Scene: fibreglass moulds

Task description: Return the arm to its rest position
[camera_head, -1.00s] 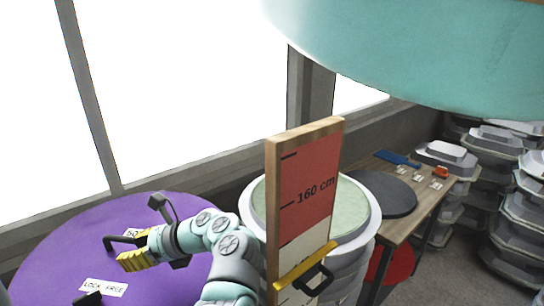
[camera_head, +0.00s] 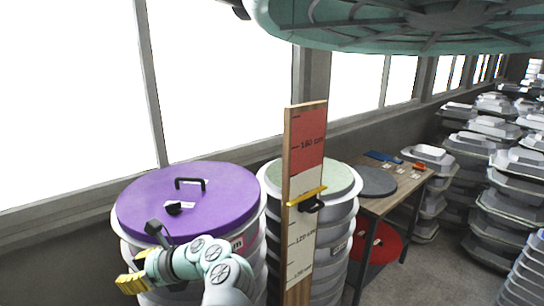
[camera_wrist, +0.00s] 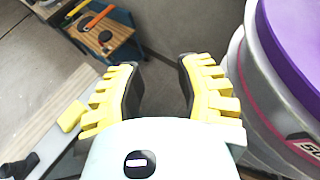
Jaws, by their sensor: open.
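My gripper (camera_head: 131,284) with yellow ribbed fingers is at the lower left of the head view, in front of the purple-lidded drum. In the wrist view my gripper (camera_wrist: 160,75) has its two fingers apart with nothing between them. The purple lid (camera_head: 225,208) has a black handle and lies on the pale drum; its edge also shows in the wrist view (camera_wrist: 290,35) to the right of the fingers, apart from them.
A wooden measuring board (camera_head: 303,230) with a yellow slider (camera_head: 306,196) stands close right of my arm. Behind it is a drum with a pale green top (camera_head: 338,175). A wooden table (camera_head: 400,200) and stacked moulds (camera_head: 490,150) are at right. A large teal disc (camera_head: 330,30) hangs overhead.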

